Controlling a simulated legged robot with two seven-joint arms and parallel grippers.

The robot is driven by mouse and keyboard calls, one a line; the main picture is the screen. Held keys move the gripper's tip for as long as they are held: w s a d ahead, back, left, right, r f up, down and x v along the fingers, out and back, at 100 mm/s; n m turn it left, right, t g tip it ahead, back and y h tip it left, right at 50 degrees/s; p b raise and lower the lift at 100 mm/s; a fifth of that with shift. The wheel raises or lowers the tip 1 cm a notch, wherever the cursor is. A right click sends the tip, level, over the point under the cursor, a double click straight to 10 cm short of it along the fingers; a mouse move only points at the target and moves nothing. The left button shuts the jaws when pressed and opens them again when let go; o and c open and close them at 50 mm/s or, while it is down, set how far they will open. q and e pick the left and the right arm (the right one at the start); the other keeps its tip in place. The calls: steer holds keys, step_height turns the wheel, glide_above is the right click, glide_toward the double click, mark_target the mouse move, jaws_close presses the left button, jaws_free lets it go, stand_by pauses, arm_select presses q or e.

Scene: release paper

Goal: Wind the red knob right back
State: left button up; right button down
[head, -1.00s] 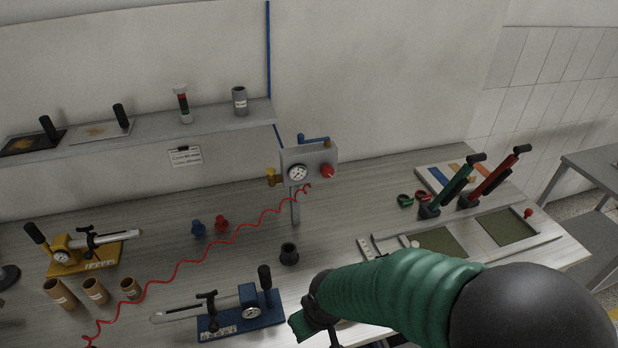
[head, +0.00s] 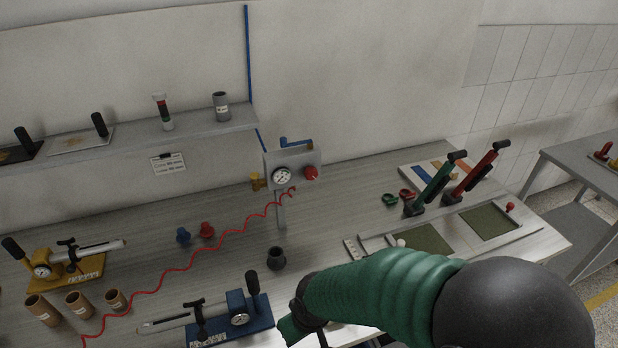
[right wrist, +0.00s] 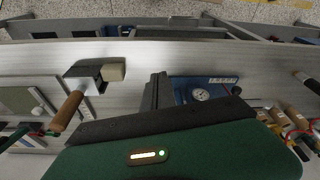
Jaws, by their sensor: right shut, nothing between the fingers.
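The red knob (head: 311,173) sits on the right front of a grey regulator box (head: 272,163), which stands on a post at the back of the bench. A round dial gauge (head: 282,176) is to its left. My right arm comes in from the lower right, and its gripper (head: 306,322) is low at the front edge, well short of the knob and apart from it. The dark fingers (right wrist: 156,90) show in the right wrist view, closed together and empty. The knob does not show clearly in that view. My left gripper is out of view.
A red coiled hose (head: 180,268) crosses the bench from the regulator. A blue-based tool (head: 235,325) and a black cup (head: 276,258) stand near my right gripper. Green (head: 432,183) and red (head: 474,172) lever tools stand at the right. A shelf (head: 200,125) runs along the wall.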

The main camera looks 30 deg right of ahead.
mark_target(312, 176)
stand_by(0.4)
